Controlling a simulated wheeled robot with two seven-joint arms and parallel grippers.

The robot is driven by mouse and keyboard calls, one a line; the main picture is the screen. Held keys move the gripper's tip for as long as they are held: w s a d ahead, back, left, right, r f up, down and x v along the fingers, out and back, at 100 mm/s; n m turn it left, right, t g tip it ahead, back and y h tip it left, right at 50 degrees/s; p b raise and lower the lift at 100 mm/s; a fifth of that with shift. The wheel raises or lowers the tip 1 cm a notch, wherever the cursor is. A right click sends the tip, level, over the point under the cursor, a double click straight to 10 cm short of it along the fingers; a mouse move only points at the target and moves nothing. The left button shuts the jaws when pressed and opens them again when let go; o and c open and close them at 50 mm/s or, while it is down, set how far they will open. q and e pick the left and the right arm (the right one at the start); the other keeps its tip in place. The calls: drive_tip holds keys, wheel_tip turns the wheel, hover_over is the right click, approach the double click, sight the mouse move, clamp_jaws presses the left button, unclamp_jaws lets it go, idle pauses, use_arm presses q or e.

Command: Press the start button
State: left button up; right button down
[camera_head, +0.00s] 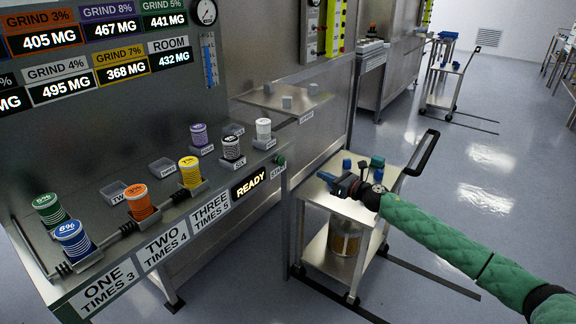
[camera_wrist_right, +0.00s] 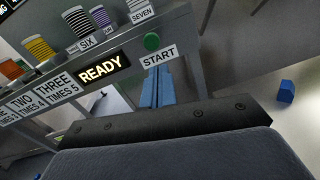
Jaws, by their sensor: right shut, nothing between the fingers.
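The round green start button (camera_head: 280,160) sits at the right end of the bench's front edge, beside the START label (camera_head: 278,172). In the right wrist view the button (camera_wrist_right: 152,42) shows above the START label (camera_wrist_right: 158,57). My right gripper (camera_head: 326,177) is to the right of the button in the head view, apart from it. In the wrist view its blue fingers (camera_wrist_right: 156,84) are shut together and empty, with the tips just below the label. My left gripper is not in view.
A lit READY display (camera_head: 250,182) is left of the button. Several coloured canisters stand on the bench, including an orange one (camera_head: 138,202) and a yellow one (camera_head: 190,171). A metal cart (camera_head: 318,250) with blue pieces on top stands below my right arm. Open floor lies to the right.

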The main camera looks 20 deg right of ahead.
sight(283, 162)
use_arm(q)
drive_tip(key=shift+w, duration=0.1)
use_arm(e)
drive_tip(key=shift+s+a+f+n+g+y, duration=0.15)
drive_tip(key=shift+s+a+n, duration=0.1)
drive_tip(key=shift+n, duration=0.35)
drive_tip(key=shift+s+a+r+n+g+y, duration=0.15)
drive_tip(key=shift+a+n, duration=0.1)
drive_tip(key=shift+n, duration=0.35)
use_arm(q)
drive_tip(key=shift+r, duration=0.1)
use_arm(e)
drive_tip(key=shift+w, duration=0.1)
